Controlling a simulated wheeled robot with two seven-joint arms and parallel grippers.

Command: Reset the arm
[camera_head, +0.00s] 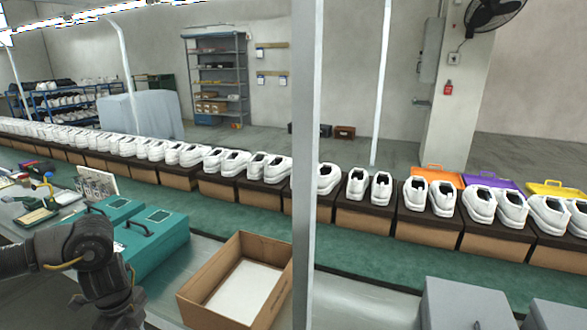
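My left arm comes in from the left edge. Its dark grey links and a rounded joint show at the lower left, in front of the teal cases (150,245). The arm bends down and runs out of the bottom of the picture, so the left gripper's fingers are not visible. I cannot see whether it holds anything. My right arm and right gripper are not in view.
An open cardboard box (272,249) with a white bottom stands right of my arm. A green conveyor belt (390,262) runs behind it, with white shoes (443,197) on boxes. A grey post (306,130) stands in front. Grey cases (460,305) are lower right.

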